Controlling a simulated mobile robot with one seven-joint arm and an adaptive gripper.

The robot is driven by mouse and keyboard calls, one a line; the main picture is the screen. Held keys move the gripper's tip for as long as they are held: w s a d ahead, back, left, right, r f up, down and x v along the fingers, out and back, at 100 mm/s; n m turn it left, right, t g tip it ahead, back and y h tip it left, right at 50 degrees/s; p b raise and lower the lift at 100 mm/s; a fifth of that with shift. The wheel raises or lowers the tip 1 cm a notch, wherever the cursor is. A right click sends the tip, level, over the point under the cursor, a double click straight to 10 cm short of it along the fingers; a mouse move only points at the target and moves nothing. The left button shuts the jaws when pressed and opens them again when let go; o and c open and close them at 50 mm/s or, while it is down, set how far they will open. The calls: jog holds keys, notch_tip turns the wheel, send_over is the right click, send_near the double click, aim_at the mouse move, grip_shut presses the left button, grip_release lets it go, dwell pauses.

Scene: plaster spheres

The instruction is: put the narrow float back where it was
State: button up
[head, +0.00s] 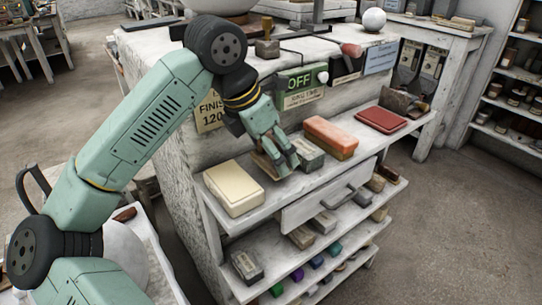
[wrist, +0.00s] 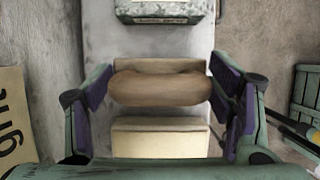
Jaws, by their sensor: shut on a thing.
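My gripper (head: 276,163) is shut on a wooden float in the head view, over the upper shelf of the workbench, between a cream block (head: 233,187) and a grey block (head: 308,153). Only a bit of the float (head: 264,166) shows behind the fingers. In the wrist view, the float's rounded brown handle (wrist: 160,89) lies across between the purple finger pads of my gripper (wrist: 162,98), with a strip of its paler board behind. The cream block (wrist: 160,142) shows below it and the grey block (wrist: 165,10) above. I cannot tell whether the float touches the shelf.
An orange-red block (head: 331,137) and a dark red flat item (head: 380,119) lie farther right on the shelf (head: 352,150). A drawer (head: 327,194) with a dark handle is below. The green OFF sign (head: 300,80) is close behind my gripper.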

jog(key=shift+f+p, duration=0.3)
jog(key=shift+f, duration=1.1)
jog(key=o, duration=1.3)
jog(key=shift+o, duration=0.2)
